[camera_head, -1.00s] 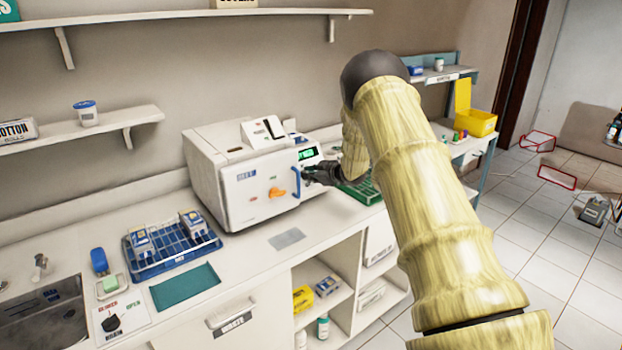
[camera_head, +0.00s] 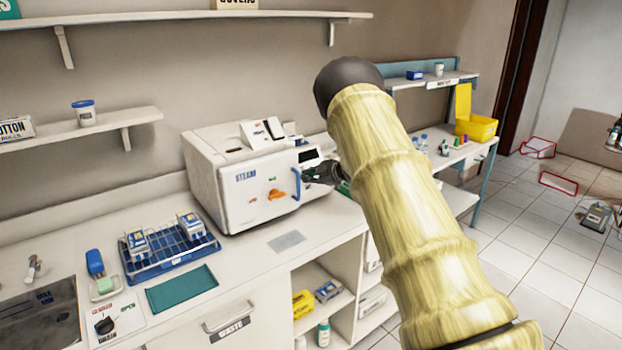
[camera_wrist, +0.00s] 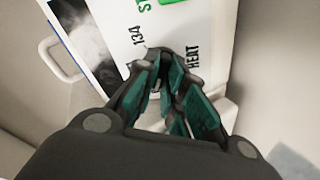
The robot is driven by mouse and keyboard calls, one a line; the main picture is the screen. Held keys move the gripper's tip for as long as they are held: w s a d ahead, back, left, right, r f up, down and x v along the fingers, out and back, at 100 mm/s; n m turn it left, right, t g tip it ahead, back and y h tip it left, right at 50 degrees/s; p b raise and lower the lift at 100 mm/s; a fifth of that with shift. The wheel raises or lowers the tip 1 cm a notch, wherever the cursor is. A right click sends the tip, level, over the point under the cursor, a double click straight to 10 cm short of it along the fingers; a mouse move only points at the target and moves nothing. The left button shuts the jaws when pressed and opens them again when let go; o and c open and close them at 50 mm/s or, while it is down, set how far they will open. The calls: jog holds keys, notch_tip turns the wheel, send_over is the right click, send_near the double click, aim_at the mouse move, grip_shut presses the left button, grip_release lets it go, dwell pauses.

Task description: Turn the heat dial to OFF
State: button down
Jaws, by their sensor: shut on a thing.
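The white steam sterilizer (camera_head: 235,185) stands on the counter, with an orange lever (camera_head: 277,195) and a blue door handle (camera_head: 296,185) on its front. My gripper (camera_head: 318,174) is at the right part of its front panel, just right of the blue handle. The panel's display (camera_head: 308,155) looks dark. A green button (camera_wrist: 174,3) shows at the top edge.
A yellow bin (camera_head: 477,127) stands on the far table. My arm covers part of the counter right of the sterilizer.

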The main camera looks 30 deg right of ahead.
jog(key=shift+w+r, duration=0.15)
jog(key=c, duration=1.5)
grip_release()
jog(key=shift+a, duration=0.1)
jog(key=shift+f, duration=0.2)
jog(key=v, duration=1.2)
jog(key=shift+w, duration=0.1)
